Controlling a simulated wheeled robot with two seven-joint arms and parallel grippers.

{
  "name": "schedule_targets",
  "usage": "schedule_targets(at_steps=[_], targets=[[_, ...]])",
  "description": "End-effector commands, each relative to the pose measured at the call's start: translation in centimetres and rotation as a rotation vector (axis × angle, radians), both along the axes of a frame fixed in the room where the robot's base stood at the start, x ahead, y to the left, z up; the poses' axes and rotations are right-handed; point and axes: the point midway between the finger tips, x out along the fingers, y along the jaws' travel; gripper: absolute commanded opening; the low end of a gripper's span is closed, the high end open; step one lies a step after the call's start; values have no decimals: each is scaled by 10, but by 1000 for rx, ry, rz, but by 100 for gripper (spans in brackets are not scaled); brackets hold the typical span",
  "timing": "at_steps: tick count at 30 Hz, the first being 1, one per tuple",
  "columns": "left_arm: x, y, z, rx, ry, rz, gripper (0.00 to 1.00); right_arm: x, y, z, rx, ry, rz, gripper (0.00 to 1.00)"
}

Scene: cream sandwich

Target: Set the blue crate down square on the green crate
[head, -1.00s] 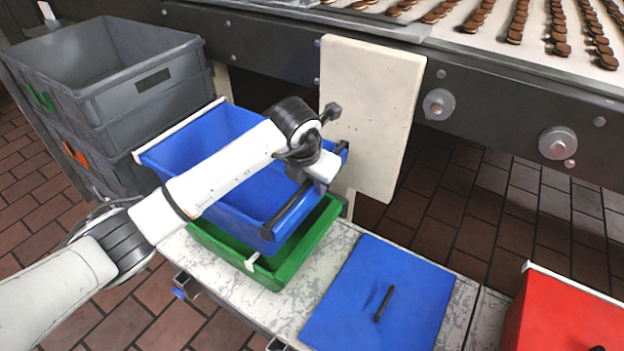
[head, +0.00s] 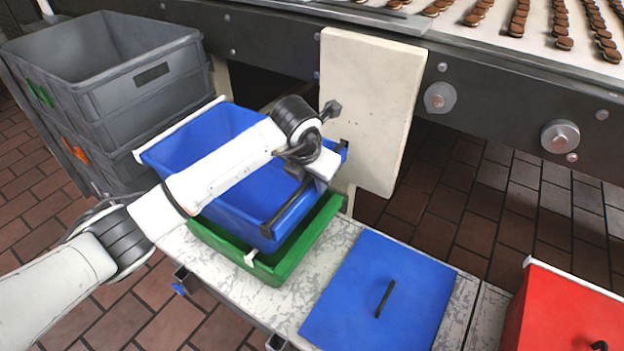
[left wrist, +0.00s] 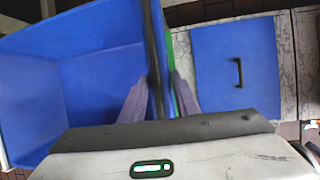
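The blue crate (head: 215,135) hangs over the green crate (head: 290,260) in the head view, offset toward the upper left of it. The green crate's front and right rims show below it; the rest is hidden. Whether the two touch, I cannot tell. My left gripper (head: 304,180) is at the blue crate's right end, by its black rim bar. In the left wrist view the fingers (left wrist: 158,98) straddle the blue crate's wall, with the crate's inside (left wrist: 75,85) to the left and a strip of green beyond the wall. My right gripper is not in view.
A blue panel (head: 360,310) with a black handle lies on the worn white bench (head: 240,305). A red crate (head: 560,320) stands at right. Stacked grey crates (head: 120,75) are close at left. A pale board (head: 370,110) and the conveyor (head: 500,85) stand behind.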

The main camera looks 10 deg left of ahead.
Motion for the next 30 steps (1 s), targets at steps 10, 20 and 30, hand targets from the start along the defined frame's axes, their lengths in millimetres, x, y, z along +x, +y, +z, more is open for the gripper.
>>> schedule_targets(at_steps=[10,20,30], targets=[[-3,-1,-4,-7,11,5,48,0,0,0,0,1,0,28],[-15,0,36,-4,1,0,48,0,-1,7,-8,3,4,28],[-38,1,88,-3,0,1,48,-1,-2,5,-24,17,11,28]])
